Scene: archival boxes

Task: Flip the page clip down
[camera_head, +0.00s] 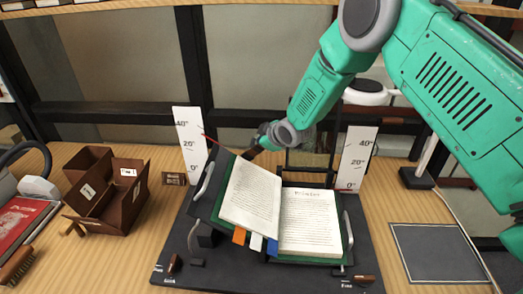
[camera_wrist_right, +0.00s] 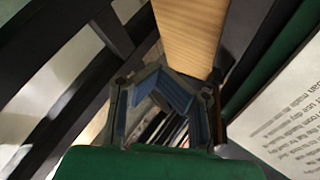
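An open book (camera_head: 252,193) lies on a dark book cradle, its left half tilted up and its right page (camera_head: 309,220) lying flatter. A silver curved clip-like bar (camera_head: 206,179) stands at the left edge, and another (camera_head: 348,230) at the right edge. I cannot tell which part is the page clip. My right gripper (camera_head: 253,152) is at the upper edge of the book's left half; contact is unclear. Its blue-padded fingers (camera_wrist_right: 163,95) show at the wrist, with no held thing visible. My left gripper is out of view.
White scale posts (camera_head: 187,143) (camera_head: 358,158) flank the cradle behind. A dark base board (camera_head: 215,272) carries small wooden knobs. Brown boxes (camera_head: 112,190) and a red book (camera_head: 20,225) are at left. A dark mat (camera_head: 437,252) lies bare at right.

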